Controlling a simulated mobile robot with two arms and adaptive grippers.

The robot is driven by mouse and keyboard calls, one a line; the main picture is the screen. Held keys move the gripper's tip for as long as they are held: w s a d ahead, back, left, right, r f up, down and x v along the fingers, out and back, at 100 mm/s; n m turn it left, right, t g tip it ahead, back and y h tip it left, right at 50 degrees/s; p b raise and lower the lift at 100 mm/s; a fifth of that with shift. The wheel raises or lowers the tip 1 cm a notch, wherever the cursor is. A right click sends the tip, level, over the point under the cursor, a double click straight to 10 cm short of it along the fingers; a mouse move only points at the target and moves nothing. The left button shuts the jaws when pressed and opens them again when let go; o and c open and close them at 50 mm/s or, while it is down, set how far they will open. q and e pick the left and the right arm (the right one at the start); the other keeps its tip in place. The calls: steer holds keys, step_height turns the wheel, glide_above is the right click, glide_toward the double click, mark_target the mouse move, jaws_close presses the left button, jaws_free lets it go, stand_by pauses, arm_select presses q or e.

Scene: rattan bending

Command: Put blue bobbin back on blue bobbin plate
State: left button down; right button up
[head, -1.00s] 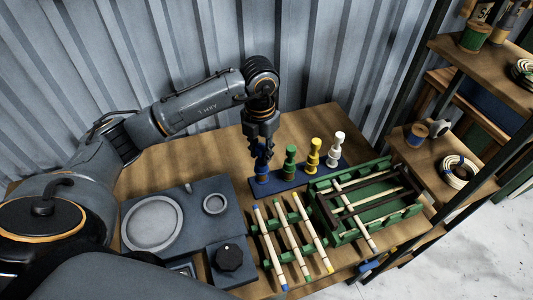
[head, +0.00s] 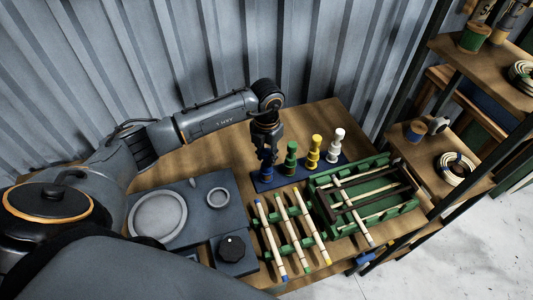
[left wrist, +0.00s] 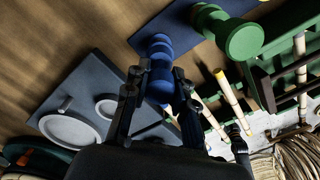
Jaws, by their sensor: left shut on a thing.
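The blue bobbin (left wrist: 160,72) is between the fingers of my left gripper (left wrist: 152,98), which is shut on it. In the head view the blue bobbin (head: 266,174) shows below my left gripper (head: 267,158), over the left end of the blue plate (head: 318,171). It looks roughly upright; I cannot tell whether its base touches the plate. In the left wrist view the blue plate (left wrist: 178,25) lies just past the bobbin. A green bobbin (head: 291,158), a yellow bobbin (head: 313,151) and a white bobbin (head: 336,145) stand in a row on the plate. My right gripper is not in view.
A green rack with light rods (head: 296,236) stands in front of the plate. A green frame (head: 390,222) stands to the right. A grey device with round plates (head: 190,242) is at left. Shelves stand at far right, and a corrugated wall rises behind.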

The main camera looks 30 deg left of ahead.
arm_select(q)
steer(key=c, duration=1.1)
jaws_free()
steer(key=shift+r+p, duration=0.3)
steer(key=shift+p, duration=0.1)
step_height(320, 180, up, 10)
steer(key=b, duration=0.4)
steer(key=shift+r, duration=0.85)
